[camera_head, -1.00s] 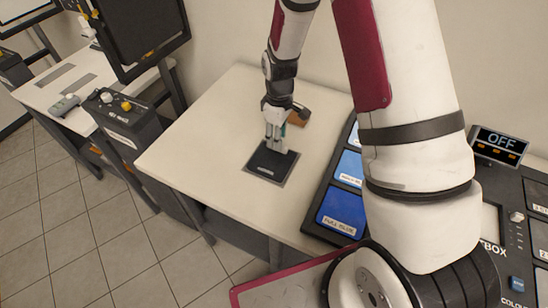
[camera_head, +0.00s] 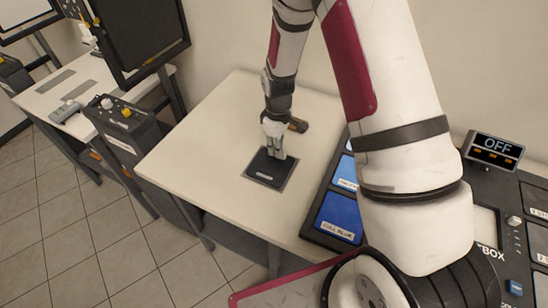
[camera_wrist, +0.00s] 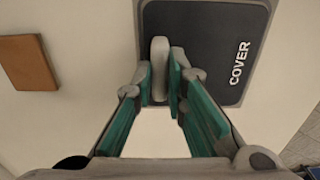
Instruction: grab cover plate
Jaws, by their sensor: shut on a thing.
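The cover plate (camera_head: 262,172) is a dark, flat square with a grey border beneath it, on the pale table. In the wrist view the plate (camera_wrist: 212,60) carries the word COVER and has a light grey upright handle (camera_wrist: 158,62). My gripper (camera_head: 275,155) is over the plate, pointing down. In the wrist view my gripper (camera_wrist: 164,80) has its teal-padded fingers closed on the handle. The fingers partly hide the handle and the plate's near edge. I cannot tell whether the plate is lifted off its grey border.
A brown block (camera_wrist: 28,62) lies on the table left of the plate in the wrist view. A panel with blue sections (camera_head: 340,215) stands right of the plate. A dark control box (camera_head: 125,120) is to the left. The table's front left (camera_head: 190,165) is clear.

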